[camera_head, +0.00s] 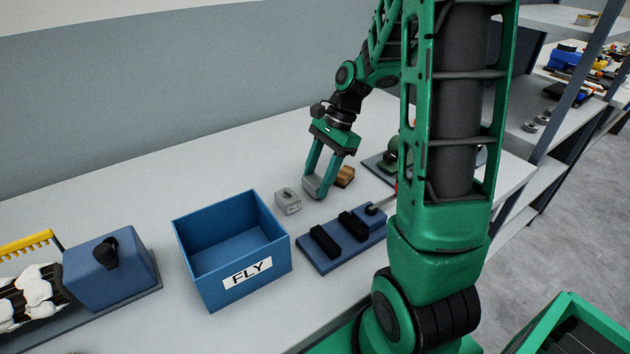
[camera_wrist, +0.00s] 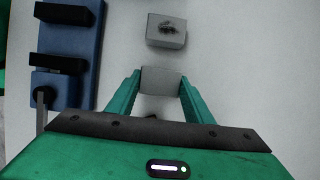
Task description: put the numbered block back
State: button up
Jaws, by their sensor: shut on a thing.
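My gripper (camera_head: 317,188) is low over the bench and shut on a plain grey block, which shows between its fingertips in the wrist view (camera_wrist: 161,80). No number shows on the held block's visible face. I cannot tell whether the held block touches the bench.
A blue open box (camera_head: 218,283) labelled FLY stands to the left. A blue plate (camera_head: 315,259) with two black bars lies in front of my gripper. A brown block (camera_head: 345,176) is behind it. A blue-grey unit (camera_head: 108,279) stands at far left. Bare bench lies behind the box.

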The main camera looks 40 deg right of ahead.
jog(key=shift+f, duration=0.4)
jog(key=shift+f, duration=0.1)
jog(key=o, duration=1.4)
jog(key=v, duration=1.2)
jog(key=s+f+n+h, duration=0.1)
jog(key=s+n, duration=0.3)
jog(key=s, duration=0.3)
jog(key=s+f+n+h, duration=0.1)
jog(key=s+n+h, duration=0.1)
jog(key=s, duration=0.5)
jog(key=s+a+f+n+h, duration=0.1)
jog(key=s+n, duration=0.4)
jog(key=s, duration=0.3)
jog(key=shift+f+n, duration=0.15)
jog(key=shift+n, duration=0.15)
